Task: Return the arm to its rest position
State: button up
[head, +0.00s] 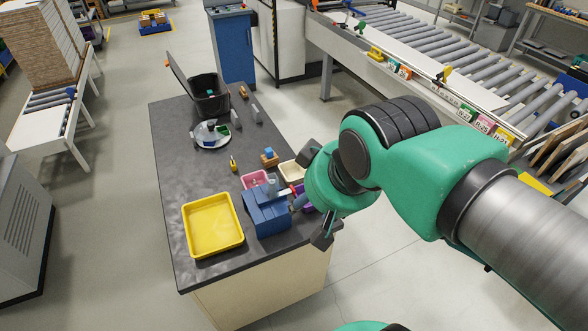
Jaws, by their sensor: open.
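My gripper (323,236) shows as dark parts below the green wrist, at the right front edge of the dark worktable (170,150). It is open, and I see nothing held in it. My green and grey arm reaches in from the right and hides part of the table's right side. A blue box-like piece (266,212) stands just left of the gripper, with small items on top.
A yellow tray (188,236) lies at the table's front left. Pink (246,180), cream and purple bins stand beside the blue piece. A black bin (209,104) and a white plate (200,143) are farther back. A roller conveyor (440,50) runs behind.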

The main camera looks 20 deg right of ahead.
notch_tip(320, 180, down, 9)
jog(key=b, duration=0.8)
jog(key=shift+r, duration=0.2)
